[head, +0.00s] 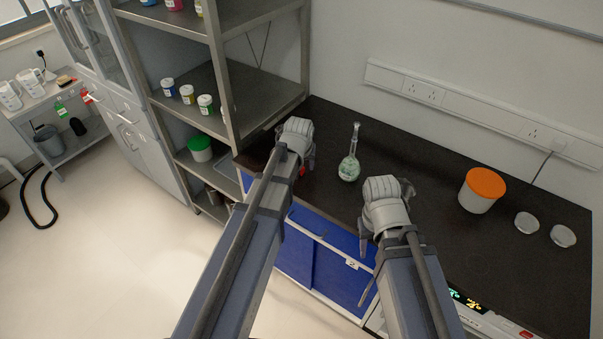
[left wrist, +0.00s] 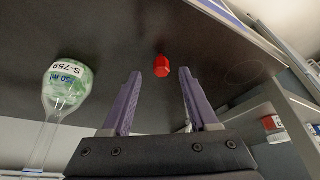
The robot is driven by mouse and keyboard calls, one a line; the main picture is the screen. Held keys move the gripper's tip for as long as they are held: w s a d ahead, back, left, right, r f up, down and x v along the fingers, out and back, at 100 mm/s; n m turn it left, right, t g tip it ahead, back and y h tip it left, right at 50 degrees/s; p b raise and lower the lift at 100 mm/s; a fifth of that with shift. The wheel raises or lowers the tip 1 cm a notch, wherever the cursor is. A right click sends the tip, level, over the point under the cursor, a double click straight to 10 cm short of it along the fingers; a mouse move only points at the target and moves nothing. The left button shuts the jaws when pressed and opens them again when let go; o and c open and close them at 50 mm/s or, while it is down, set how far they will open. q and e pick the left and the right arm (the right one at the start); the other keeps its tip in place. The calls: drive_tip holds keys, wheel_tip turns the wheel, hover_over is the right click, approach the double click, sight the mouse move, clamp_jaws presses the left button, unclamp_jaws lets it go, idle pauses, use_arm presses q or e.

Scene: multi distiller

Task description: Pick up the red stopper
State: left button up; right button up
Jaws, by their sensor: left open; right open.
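The red stopper (left wrist: 161,66) lies on the dark bench top. In the left wrist view it is just past the fingertips and lined up with the gap between them. My left gripper (left wrist: 160,84) is open and empty, with a finger on either side of that gap. In the head view a small part of the stopper (head: 302,171) shows beside my left gripper (head: 304,163), which hides the rest. My right gripper (head: 386,205) is open and empty over the front edge of the bench.
A flask (head: 349,168) with green contents stands between my grippers; it also shows in the left wrist view (left wrist: 66,88). A white tub with an orange lid (head: 482,190) and two pale discs are at right. A metal shelf (head: 228,90) with jars stands at left.

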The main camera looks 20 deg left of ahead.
sight(301, 168)
use_arm(q)
drive_tip(key=b+x, duration=0.3)
drive_tip(key=x, duration=0.1)
drive_tip(key=shift+a, duration=0.1)
drive_tip(key=shift+s, duration=0.1)
drive_tip(key=shift+c, duration=0.2)
clamp_jaws()
